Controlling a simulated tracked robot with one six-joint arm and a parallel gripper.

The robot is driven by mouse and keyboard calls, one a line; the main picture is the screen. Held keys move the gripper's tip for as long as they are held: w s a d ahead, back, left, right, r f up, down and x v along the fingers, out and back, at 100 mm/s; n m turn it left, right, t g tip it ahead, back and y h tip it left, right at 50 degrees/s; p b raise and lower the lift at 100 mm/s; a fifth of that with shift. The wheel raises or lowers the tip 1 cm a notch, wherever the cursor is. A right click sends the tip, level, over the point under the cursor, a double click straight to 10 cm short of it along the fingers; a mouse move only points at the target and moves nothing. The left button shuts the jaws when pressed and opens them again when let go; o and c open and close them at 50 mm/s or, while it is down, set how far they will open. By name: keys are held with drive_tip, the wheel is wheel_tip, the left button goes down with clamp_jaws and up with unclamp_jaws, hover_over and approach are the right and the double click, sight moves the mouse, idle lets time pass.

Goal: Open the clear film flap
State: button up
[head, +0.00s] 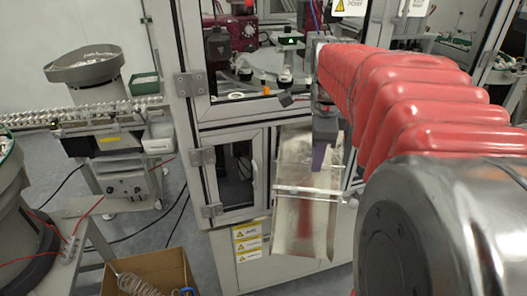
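My red-jacketed arm reaches from the right toward the machine cabinet. My gripper (318,165) points down, its purple finger in front of the upper part of a metal chute (303,235). The clear film flap is hard to make out. What looks like it is a pale see-through sheet (292,165) over the chute's upper part, above a thin crossbar (300,189). The gripper hides part of this sheet, and I cannot tell whether they touch. I see no gap between fingers, so I cannot tell if the gripper is open.
The cabinet's lower door (236,172) is left of the chute. Machinery (255,65) stands behind the upper window. A cardboard box (150,272) with coiled wire is at lower left. A bowl feeder (85,68) and conveyor (90,112) stand further left.

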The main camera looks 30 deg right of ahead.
approach(308, 178)
drive_tip(key=s+a+f, duration=0.1)
drive_tip(key=s+f, duration=0.2)
drive_tip(key=f, duration=0.4)
drive_tip(key=shift+a, duration=0.2)
clamp_jaws()
idle(1.2)
